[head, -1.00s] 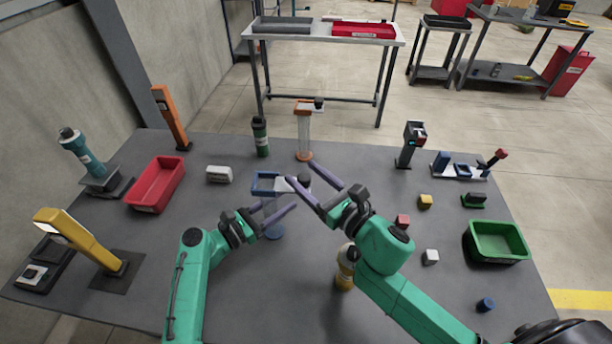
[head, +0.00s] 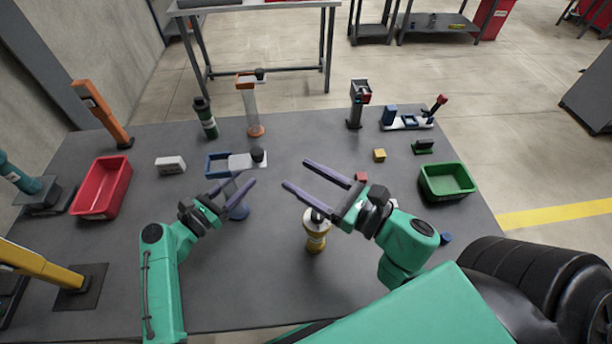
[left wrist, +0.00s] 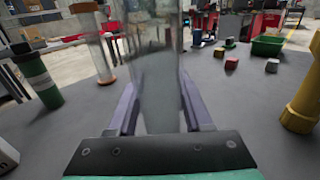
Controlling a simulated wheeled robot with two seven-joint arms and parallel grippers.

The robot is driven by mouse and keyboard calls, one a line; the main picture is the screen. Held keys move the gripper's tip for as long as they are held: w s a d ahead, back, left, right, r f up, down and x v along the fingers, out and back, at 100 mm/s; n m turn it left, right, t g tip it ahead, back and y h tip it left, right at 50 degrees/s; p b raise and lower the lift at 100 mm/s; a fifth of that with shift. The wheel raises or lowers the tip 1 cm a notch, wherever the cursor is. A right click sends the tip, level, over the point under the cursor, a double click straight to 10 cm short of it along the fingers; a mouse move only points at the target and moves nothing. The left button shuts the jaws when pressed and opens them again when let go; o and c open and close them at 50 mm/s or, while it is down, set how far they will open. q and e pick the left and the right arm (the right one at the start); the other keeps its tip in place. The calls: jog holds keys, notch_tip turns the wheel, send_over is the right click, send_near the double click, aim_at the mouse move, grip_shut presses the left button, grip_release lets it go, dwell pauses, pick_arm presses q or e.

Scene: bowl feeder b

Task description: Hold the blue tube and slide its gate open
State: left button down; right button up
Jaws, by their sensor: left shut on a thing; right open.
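The blue tube has a clear body, a blue frame (head: 217,165) at its top and a round blue base (head: 239,212). Its pale gate plate (head: 241,161) with a black knob (head: 257,154) sticks out to the right of the frame, and the frame's opening shows dark. My left gripper (head: 242,185) is shut on the clear body below the frame. The left wrist view shows the clear body (left wrist: 160,75) between the fingers. My right gripper (head: 296,173) is open and empty, right of the knob and apart from it.
A yellow bottle-like thing (head: 316,232) stands below the right gripper. An orange-topped tube (head: 250,105) and a green cylinder (head: 206,120) stand behind. A red bin (head: 101,188) is at left, a green bin (head: 447,182) at right, with small blocks nearby.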

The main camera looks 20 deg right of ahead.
pick_arm(q)
jog(key=shift+c, duration=1.2)
grip_release()
jog(key=shift+a, duration=0.1)
jog(key=p+v, duration=0.1)
jog(key=v, duration=1.9)
